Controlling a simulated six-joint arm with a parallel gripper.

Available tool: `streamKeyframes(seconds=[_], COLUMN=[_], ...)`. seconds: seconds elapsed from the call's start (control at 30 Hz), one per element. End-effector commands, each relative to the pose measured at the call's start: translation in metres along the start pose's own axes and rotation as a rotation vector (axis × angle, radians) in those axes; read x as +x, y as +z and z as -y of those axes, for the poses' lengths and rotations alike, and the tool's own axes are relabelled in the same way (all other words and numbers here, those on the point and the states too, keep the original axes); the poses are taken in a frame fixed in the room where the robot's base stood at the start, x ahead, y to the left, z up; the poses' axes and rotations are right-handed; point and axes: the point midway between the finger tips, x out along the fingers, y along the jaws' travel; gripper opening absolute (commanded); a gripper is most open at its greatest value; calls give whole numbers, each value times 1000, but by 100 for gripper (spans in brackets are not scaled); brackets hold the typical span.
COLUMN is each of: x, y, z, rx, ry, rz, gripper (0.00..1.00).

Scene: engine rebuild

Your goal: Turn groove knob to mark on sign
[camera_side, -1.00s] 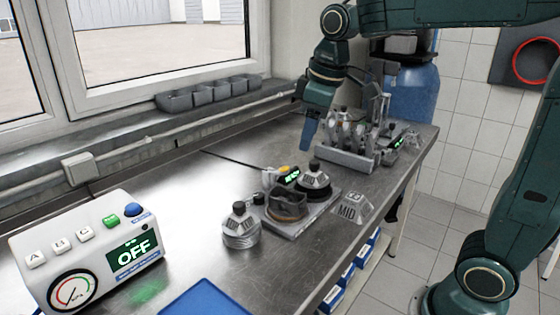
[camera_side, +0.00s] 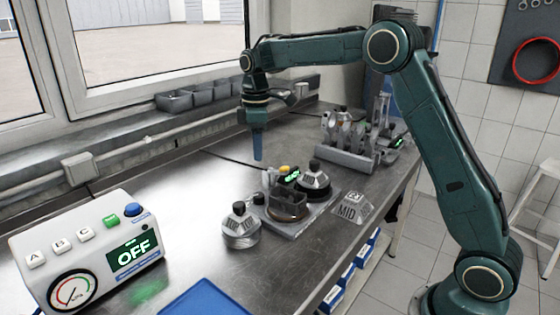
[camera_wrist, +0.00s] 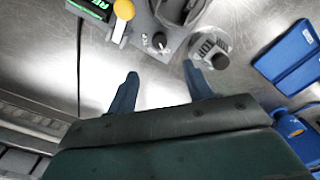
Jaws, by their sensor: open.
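A small dark knob (camera_wrist: 159,40) sits on the corner of a grey base plate in the wrist view. It shows as a small dark spot (camera_side: 259,198) at the plate's left corner in the side view. I cannot read where its groove points. A grey sign reading MID (camera_side: 350,209), with a small symbol above the word, stands right of the plate. My gripper (camera_side: 257,157) points down over the bench, behind and above the plate. In the wrist view, my gripper (camera_wrist: 162,78) is open and empty, its fingers apart on the near side of the knob.
A black-capped, lettered round part (camera_side: 240,224) stands left of the plate; another (camera_side: 314,180) stands at its back. A lit display and yellow button (camera_wrist: 124,9) are close by.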

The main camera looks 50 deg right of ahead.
Motion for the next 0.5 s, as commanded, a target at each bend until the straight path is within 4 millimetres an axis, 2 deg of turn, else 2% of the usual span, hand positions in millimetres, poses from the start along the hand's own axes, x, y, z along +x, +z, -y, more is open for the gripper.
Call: streamKeyframes(seconds=[0.33,0.5], x=[5,14], y=[-1,-1], z=[-2,-2], rx=[-7,-7], ry=[-4,-5], rz=[3,4], gripper=[51,51])
